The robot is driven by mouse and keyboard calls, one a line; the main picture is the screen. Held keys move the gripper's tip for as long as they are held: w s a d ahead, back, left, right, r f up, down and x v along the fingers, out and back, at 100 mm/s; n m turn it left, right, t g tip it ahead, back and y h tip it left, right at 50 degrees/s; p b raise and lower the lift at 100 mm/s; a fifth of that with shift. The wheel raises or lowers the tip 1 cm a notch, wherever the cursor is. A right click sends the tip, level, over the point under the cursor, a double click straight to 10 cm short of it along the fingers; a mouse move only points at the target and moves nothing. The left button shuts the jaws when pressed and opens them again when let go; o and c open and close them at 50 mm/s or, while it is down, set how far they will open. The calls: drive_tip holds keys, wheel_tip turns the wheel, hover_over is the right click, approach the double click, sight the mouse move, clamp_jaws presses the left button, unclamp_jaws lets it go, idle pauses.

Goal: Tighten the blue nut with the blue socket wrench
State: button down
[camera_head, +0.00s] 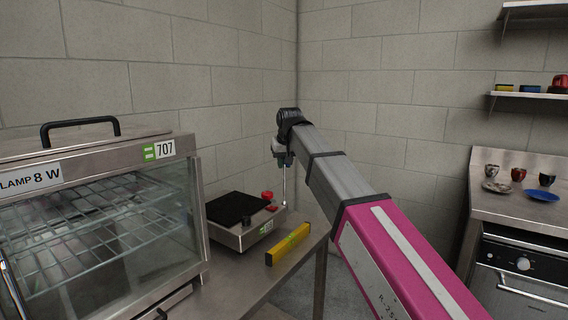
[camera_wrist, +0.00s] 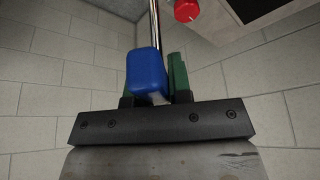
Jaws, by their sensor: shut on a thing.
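My gripper (camera_head: 283,158) hangs at the end of my arm, near the back corner of the steel table. In the wrist view, its green fingers (camera_wrist: 155,85) are shut on the blue handle of the socket wrench (camera_wrist: 146,70). The wrench's thin metal shaft (camera_wrist: 154,20) runs away from the handle. In the head view the shaft (camera_head: 284,187) points down beside the right back side of a low device with a black top (camera_head: 238,207). The shaft's tip is not clear. I cannot make out the blue nut in either view.
A red round piece (camera_head: 267,195) sits by the device, close to the shaft; another red piece lies below it. A yellow level (camera_head: 288,244) lies on the steel table (camera_head: 237,276). A glass-fronted cabinet (camera_head: 98,220) stands left. A counter with cups (camera_head: 519,205) stands right.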

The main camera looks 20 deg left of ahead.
drive_tip(key=shift+r, duration=0.15)
drive_tip(key=shift+w+a+r, duration=0.1)
drive_tip(key=shift+w+r, duration=0.05)
drive_tip(key=shift+r, duration=1.4)
drive_tip(key=shift+r, duration=2.3)
drive_tip(key=shift+s, duration=0.25)
